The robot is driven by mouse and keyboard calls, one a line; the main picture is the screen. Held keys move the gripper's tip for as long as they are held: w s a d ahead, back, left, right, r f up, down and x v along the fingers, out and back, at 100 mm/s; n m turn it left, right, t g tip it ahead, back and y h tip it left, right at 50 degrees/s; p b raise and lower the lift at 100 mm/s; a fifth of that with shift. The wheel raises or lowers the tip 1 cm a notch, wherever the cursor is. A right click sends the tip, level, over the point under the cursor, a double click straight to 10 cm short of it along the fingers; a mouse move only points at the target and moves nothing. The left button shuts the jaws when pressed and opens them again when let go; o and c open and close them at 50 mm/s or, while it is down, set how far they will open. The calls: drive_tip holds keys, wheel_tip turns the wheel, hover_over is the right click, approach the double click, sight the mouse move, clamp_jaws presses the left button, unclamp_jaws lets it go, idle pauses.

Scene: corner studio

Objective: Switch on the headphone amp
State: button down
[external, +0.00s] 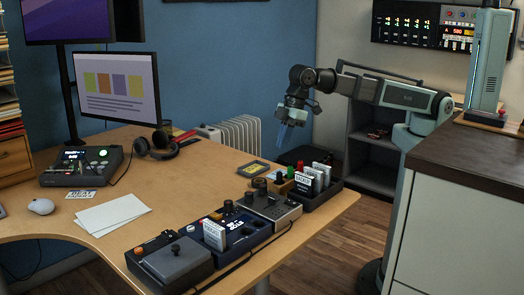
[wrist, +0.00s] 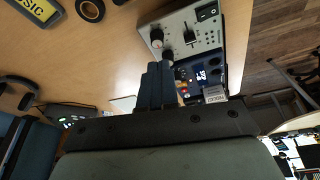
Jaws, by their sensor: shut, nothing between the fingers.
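A silver-grey box with black knobs (external: 270,208) stands near the front right edge of the desk; I take it to be the headphone amp. In the wrist view the same box (wrist: 185,40) shows two large knobs, dark jacks and a black rocker switch (wrist: 208,13) at its upper right corner. I cannot tell the rocker's position. My gripper (external: 282,134) hangs above and behind the box, pointing down, apart from it. In the wrist view my gripper (wrist: 158,80) has its fingers together and empty, and covers part of the view beside the box.
A dark blue unit (external: 237,236) with a white card stands left of the box, and a dark grey box with a stick (external: 172,262) farther left. A black tray (external: 322,198) with cards stands to the right. Headphones (external: 158,147) lie farther back. The desk's middle is mostly clear.

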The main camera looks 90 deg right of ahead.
drive_tip(key=s+a+n, duration=0.2)
drive_tip(key=s+a, duration=0.2)
drive_tip(key=a, duration=0.2)
drive_tip(key=shift+a+r+n+g, duration=0.3)
drive_tip(key=shift+a+r+n, duration=0.1)
drive_tip(key=shift+f, duration=0.15)
hover_over(291, 202)
drive_tip(key=d, duration=0.2)
drive_tip(key=f, duration=1.1)
drive_tip(key=shift+a+f, duration=0.15)
drive_tip(key=shift+a, duration=0.05)
drive_tip(key=shift+f, duration=1)
drive_tip(key=shift+d+f, duration=0.1)
drive_tip(key=shift+w+f, duration=0.1)
drive_tip(key=shift+s+a+r, duration=0.25)
drive_tip(key=shift+s+a, duration=0.3)
